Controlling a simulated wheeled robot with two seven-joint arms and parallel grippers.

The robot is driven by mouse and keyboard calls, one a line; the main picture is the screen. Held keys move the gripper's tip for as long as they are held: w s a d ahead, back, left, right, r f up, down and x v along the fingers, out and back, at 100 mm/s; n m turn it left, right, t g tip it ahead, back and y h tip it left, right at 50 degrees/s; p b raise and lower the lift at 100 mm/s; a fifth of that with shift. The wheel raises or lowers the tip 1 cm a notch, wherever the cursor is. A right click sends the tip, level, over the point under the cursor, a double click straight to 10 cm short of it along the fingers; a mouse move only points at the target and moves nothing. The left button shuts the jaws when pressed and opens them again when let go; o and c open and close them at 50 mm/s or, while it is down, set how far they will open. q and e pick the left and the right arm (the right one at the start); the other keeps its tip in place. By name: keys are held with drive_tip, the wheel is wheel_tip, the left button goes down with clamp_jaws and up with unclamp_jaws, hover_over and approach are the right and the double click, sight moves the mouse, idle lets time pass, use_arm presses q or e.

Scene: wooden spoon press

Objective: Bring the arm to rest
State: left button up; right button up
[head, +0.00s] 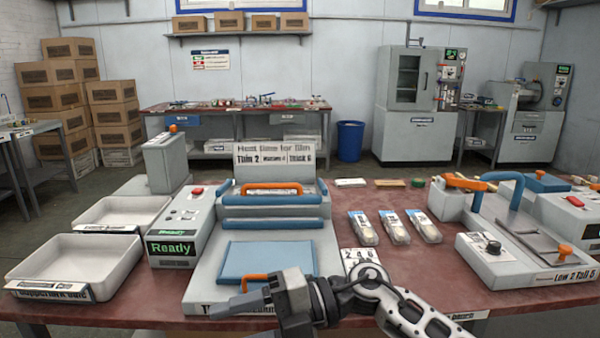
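My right arm comes in from the lower right, and its gripper (238,306) points left in front of the central press. The gripper is seen from the side, so I cannot tell whether its fingers are open or shut. It overlaps the front of the grey press (205,284) in the picture; whether it touches is unclear. The press has a blue plate (268,260) with an orange handle at its front edge, partly behind the gripper, and another orange handle (272,187) on its upper part. My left gripper is not in view.
On the red-brown table (385,280), a grey box (182,235) reads "Ready". White trays (75,262) stand at left. Several clear packets (395,227) lie right of the press. A second machine (490,262) stands at right. Bare table lies between the packets and that machine.

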drive_tip(key=w+d+f+m+t+h, duration=0.1)
drive_tip(key=d+f+m+t+h, duration=0.15)
drive_tip(key=d+m+t, duration=0.65)
drive_tip(key=w+d+f+m+t+h, duration=0.1)
drive_tip(key=d+f+m+t+h, duration=0.2)
drive_tip(key=m+t, duration=1.15)
drive_tip(key=s+d+f+m+g+h, duration=0.3)
drive_tip(key=s+d+f+m+g, duration=0.1)
drive_tip(key=s+f, duration=0.3)
drive_tip(key=s+d+f+m+g+h, duration=0.4)
drive_tip(key=s+d+f+m, duration=0.2)
drive_tip(key=f, duration=0.5)
drive_tip(key=shift+s+d+m+g, duration=0.25)
drive_tip(key=shift+s+m+g, duration=0.15)
drive_tip(key=shift+m, duration=0.35)
